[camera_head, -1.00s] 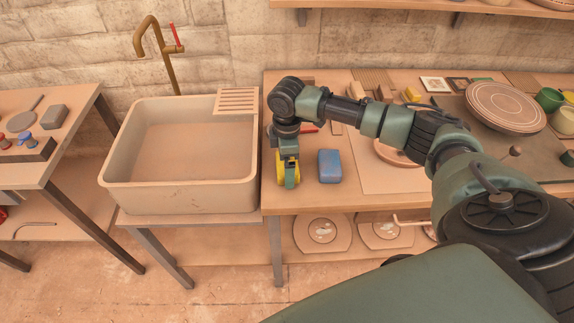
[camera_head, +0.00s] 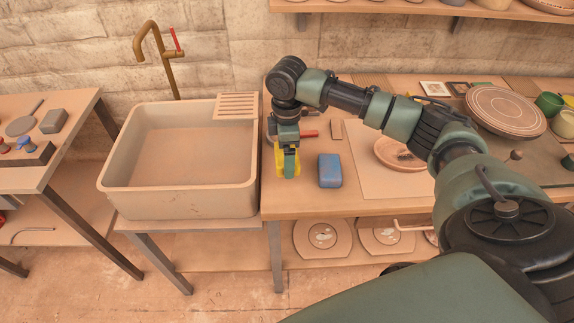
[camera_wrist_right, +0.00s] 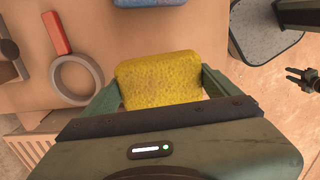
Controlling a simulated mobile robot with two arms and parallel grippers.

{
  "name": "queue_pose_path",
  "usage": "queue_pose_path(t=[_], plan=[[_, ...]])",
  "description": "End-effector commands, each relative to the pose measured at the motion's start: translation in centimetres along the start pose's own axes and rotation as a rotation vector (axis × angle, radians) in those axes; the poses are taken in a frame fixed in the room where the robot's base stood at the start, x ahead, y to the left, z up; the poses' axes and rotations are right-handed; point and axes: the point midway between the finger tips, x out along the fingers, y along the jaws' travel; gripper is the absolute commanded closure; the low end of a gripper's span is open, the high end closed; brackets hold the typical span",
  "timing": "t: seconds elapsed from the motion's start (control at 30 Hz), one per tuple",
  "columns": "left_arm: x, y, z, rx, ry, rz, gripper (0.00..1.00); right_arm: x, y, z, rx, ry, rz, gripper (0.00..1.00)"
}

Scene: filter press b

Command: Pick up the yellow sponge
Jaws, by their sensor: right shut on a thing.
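The yellow sponge (camera_wrist_right: 160,82) sits between the two fingers of my right gripper (camera_wrist_right: 158,90) in the right wrist view, with a finger against each side. In the head view the sponge (camera_head: 279,158) shows partly behind my right gripper (camera_head: 288,163), above the left end of the wooden table, close to the sink. The gripper is shut on it. The head view suggests it is raised a little, though the exact gap to the table is hard to tell. My left gripper is not in view.
A blue sponge-like block (camera_head: 330,170) lies just right of the gripper. The sink (camera_head: 180,200) stands directly to the left. A round plate (camera_head: 402,153) and a red-handled tool (camera_head: 309,134) lie on the table (camera_head: 350,205). A ring-shaped tool (camera_wrist_right: 78,78) shows in the wrist view.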

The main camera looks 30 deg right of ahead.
Motion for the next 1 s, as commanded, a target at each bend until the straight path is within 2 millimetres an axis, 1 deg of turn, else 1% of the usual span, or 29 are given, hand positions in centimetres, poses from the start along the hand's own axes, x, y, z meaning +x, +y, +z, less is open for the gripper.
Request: queue_pose_path(t=[0.03,0.1,0.3,0.4,0.5,0.6,0.7,0.97,1.0], plan=[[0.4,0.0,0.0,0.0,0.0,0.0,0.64,-1.5,0.2,-0.1,0.001,0.004,0.006,0.48],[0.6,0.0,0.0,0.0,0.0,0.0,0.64,-3.6,0.1,0.0,-0.001,0.003,0.006,0.48],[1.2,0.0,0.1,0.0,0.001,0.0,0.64,-9.2,0.1,-0.1,0.0,0.004,0.005,0.48],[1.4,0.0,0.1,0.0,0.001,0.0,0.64,-11.3,0.1,-0.1,0.0,0.003,0.004,0.48],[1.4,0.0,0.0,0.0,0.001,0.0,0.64,-12.8,0.1,-0.1,0.0,0.002,0.001,0.48],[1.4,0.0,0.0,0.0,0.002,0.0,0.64,-13.8,0.1,-0.1,0.0,0.001,0.001,0.48],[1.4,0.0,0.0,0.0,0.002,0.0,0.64,-14.2,0.0,0.0,0.0,0.0,0.0,0.48],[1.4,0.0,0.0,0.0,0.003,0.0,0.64,-14.3,0.0,0.0,0.001,0.0,-0.001,0.48],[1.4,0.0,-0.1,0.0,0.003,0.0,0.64,-14.3,0.0,0.0,0.001,0.0,-0.001,0.15]])
